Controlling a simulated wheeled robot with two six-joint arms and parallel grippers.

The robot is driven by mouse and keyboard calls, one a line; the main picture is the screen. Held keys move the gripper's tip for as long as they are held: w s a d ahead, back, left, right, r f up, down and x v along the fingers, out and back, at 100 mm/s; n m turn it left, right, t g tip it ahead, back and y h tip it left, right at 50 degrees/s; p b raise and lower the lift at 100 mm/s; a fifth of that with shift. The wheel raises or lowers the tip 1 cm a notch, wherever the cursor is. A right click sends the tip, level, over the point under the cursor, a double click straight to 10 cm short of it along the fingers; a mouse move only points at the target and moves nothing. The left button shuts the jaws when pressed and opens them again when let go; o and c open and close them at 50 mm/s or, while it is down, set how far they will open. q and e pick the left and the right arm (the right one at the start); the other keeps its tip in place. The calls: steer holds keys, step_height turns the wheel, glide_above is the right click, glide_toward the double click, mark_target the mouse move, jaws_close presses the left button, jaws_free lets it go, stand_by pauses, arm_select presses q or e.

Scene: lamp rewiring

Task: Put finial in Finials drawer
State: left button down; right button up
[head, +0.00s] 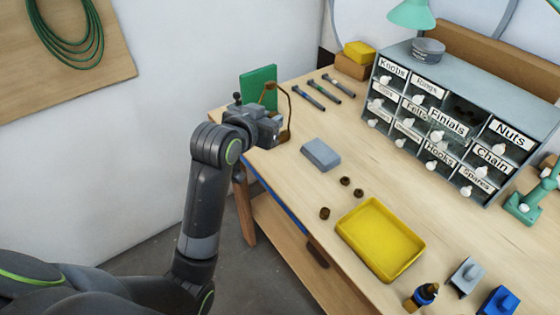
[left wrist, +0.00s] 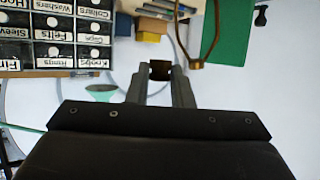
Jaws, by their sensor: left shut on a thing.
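My left gripper (head: 268,128) is raised over the far left part of the bench. In the left wrist view its fingers (left wrist: 160,76) are shut on a small dark brown finial (left wrist: 160,69). The finial is too small to make out in the head view. The Finials drawer (head: 447,122) is in the grey cabinet at the back right and looks pulled out, with a dark inside behind its label. The gripper is well to the left of the cabinet, apart from it. My right gripper is not in view.
Several small brown pieces (head: 345,181) lie near a yellow tray (head: 348,232). A grey block (head: 320,155) and pen-like tools (head: 325,88) lie between gripper and cabinet. A green panel (head: 257,84) and bent brown wire (head: 289,115) stand close by the gripper.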

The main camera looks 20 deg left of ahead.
arm_select(q)
steer(key=m+h, duration=0.1)
glide_above(274, 171)
step_height(274, 171, down, 8)
step_height(274, 171, down, 5)
steer(key=shift+r+p, duration=0.1)
steer(key=shift+p, duration=0.3)
step_height(274, 171, down, 5)
steer(key=shift+r+p, duration=0.15)
steer(key=shift+p, duration=0.4)
steer(key=shift+f, duration=0.3)
steer(key=c, duration=1.3)
jaws_free()
